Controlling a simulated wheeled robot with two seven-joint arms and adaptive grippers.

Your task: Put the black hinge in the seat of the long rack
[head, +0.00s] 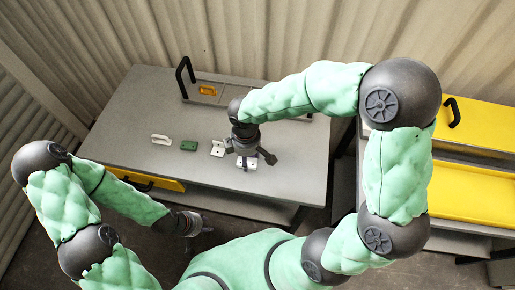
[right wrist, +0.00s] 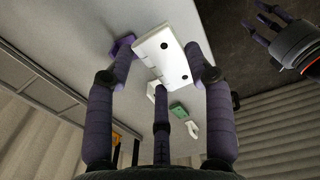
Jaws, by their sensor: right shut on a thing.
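My right gripper (head: 250,160) is low over the grey table, shut on a white hinge (head: 246,163). In the right wrist view the white hinge (right wrist: 166,53), with dark holes, lies between the fingers. I see no black hinge. My arm hides part of the rack. My left gripper (head: 195,224) is empty in front of the table and looks open in the right wrist view (right wrist: 262,20).
Left of the held hinge are another white hinge-like piece (head: 217,149), a green block (head: 188,145) and a white handle-shaped piece (head: 160,139). A yellow-topped unit (head: 470,200) stands at the right. The table's left and right front areas are clear.

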